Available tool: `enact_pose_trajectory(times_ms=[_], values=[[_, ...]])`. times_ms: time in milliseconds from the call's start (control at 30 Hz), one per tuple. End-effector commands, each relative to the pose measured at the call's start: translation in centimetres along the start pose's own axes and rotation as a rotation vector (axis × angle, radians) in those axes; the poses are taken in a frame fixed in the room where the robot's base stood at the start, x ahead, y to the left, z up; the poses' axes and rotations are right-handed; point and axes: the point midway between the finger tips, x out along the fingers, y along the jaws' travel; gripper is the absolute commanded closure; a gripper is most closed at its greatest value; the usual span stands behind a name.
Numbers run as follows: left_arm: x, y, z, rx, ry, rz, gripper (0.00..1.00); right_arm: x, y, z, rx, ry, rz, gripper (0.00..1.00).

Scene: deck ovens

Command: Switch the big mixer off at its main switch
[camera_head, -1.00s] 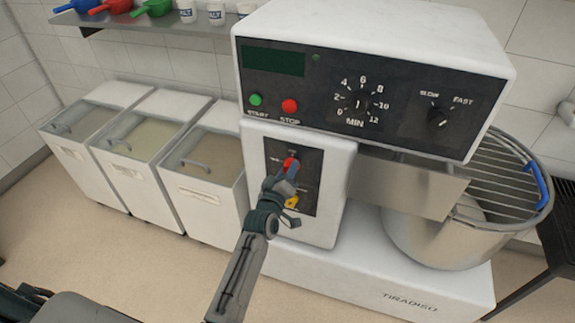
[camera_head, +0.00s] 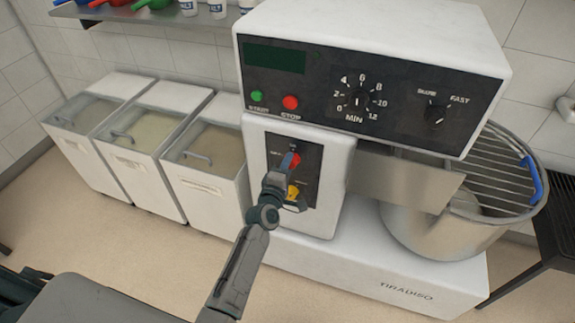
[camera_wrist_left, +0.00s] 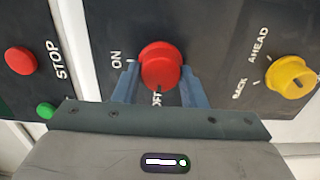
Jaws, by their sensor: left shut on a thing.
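The big mixer (camera_head: 415,295) is white and stands at centre right. Its main switch is a red round knob (camera_head: 291,158) on the dark lower panel, also seen in the left wrist view (camera_wrist_left: 161,62). My left gripper (camera_head: 287,164) is shut on this knob, with a blue finger on either side. In the left wrist view, the gripper (camera_wrist_left: 160,75) partly hides the OFF label below the knob. ON stands at its left. A dark mark on the knob's rim faces OFF. My right gripper is not in view.
A yellow knob (camera_wrist_left: 290,77) marked AHEAD and BACK sits close beside the red one. Green START (camera_head: 257,96) and red STOP (camera_head: 290,102) buttons are above. The steel bowl (camera_head: 440,238) is at right. White bins (camera_head: 205,188) stand at left.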

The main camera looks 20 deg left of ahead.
Motion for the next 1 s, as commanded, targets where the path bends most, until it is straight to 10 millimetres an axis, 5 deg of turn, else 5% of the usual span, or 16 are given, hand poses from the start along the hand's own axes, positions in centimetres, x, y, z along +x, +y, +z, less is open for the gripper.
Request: enact_pose_trajectory(times_ms=[567, 600, 667, 1000], values=[[0.02, 0.03, -0.01, -0.032, 0.0, 0.001, 0.85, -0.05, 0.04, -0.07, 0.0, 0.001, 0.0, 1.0], [0.02, 0.03, 0.0, -0.032, 0.0, 0.001, 0.56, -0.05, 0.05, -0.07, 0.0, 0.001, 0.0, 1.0], [0.02, 0.03, 0.0, -0.032, 0.0, 0.001, 0.44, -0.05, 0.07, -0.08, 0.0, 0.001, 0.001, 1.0], [-0.24, -0.04, 0.01, -0.03, 0.0, 0.0, 0.41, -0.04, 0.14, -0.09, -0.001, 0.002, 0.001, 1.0]])
